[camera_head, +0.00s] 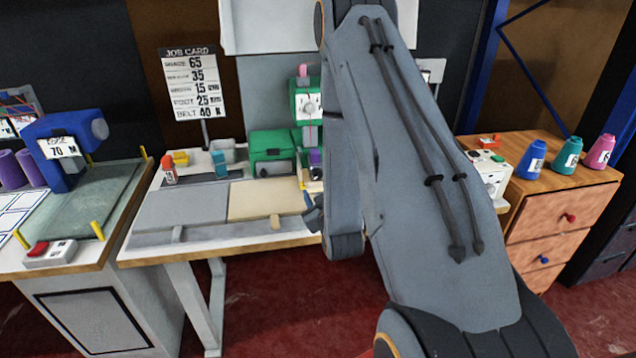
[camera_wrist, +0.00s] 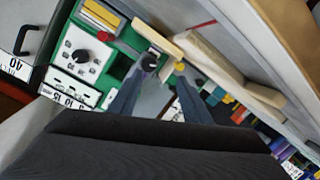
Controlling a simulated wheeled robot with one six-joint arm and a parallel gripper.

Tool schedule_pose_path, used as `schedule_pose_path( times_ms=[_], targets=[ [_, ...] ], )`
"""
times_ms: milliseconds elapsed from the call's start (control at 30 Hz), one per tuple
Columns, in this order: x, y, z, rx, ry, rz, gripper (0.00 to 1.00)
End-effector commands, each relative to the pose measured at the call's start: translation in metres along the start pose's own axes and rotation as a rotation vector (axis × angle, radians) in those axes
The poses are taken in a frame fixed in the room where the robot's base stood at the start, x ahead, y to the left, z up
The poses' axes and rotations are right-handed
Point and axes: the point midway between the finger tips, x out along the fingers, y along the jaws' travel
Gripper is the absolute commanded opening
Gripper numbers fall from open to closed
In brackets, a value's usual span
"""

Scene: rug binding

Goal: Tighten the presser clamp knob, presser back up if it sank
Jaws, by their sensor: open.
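The green sewing machine (camera_head: 305,100) stands at the back of the white bench, partly hidden by my arm. In the wrist view its green body (camera_wrist: 119,66) carries a white dial plate with a black knob (camera_wrist: 81,56). A second dark round knob (camera_wrist: 149,62) is right at my left fingertip; I cannot tell whether they touch. A small yellow round part (camera_wrist: 180,67) is by the right fingertip. My gripper (camera_wrist: 164,76) is open, its two blue-grey fingers apart with nothing seen between them. I cannot make out the presser or its height.
A job card (camera_head: 194,85) stands behind the bench. A green box (camera_head: 272,147) and a beige pad (camera_head: 268,199) are left of the machine. A wooden drawer cabinet (camera_head: 560,215) with several cones is at the right. A blue machine (camera_head: 70,150) stands at the left.

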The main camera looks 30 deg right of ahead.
Motion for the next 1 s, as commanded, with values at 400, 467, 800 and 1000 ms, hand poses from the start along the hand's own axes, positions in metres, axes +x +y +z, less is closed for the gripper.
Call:
schedule_pose_path(
  times_ms=[400, 467, 800, 1000],
  targets=[
    [0.006, 0.016, 0.011, -0.052, 0.131, 0.106, 0.44],
    [0.015, 0.017, 0.009, -0.052, 0.132, 0.106, 0.44],
    [0.06, 0.021, 0.004, -0.051, 0.128, 0.104, 0.44],
    [0.069, 0.021, 0.003, -0.051, 0.128, 0.104, 0.44]
  ],
)
